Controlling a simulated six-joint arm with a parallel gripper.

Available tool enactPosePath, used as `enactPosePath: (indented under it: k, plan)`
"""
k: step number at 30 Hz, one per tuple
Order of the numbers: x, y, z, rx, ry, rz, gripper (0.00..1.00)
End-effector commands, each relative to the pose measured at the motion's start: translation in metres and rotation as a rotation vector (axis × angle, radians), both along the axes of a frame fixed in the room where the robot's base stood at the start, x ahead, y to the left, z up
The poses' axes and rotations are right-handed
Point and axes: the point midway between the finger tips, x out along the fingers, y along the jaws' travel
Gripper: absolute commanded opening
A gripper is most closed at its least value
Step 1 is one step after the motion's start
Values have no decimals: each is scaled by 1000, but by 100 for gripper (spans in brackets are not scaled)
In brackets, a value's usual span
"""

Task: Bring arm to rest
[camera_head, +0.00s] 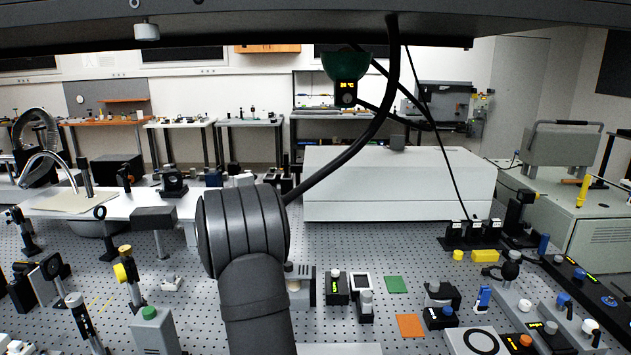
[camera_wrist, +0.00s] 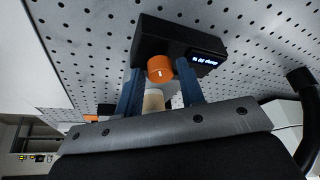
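My gripper (camera_wrist: 160,80) shows in the wrist view as two blue fingers standing apart above a grey plate. It looks open, with visible gaps on both sides of what shows between the fingers. A black box (camera_wrist: 180,43) with a lit display and an orange knob (camera_wrist: 160,69) lies beyond the fingertips, the knob in line with the gap. A pale beige cylinder (camera_wrist: 153,101) also shows between the fingers; I cannot tell how far off it is. In the head view my dark arm stands in the middle and the gripper is hidden.
The perforated optics table (camera_head: 400,270) is crowded with mounts and small devices left and right. A large white box (camera_head: 400,180) stands behind my arm. Green (camera_head: 396,285) and orange (camera_head: 410,325) squares lie flat right of the arm. A cable (camera_head: 375,120) hangs from above.

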Motion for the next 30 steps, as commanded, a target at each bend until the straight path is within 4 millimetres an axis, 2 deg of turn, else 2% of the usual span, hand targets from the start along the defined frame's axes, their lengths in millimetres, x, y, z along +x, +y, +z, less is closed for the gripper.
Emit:
enactPosePath:
  k: [15, 30]
  plan:
    - [-4, -4, 0, 0, 1, 404, 35]
    - [-5, -6, 0, 1, -1, 701, 35]
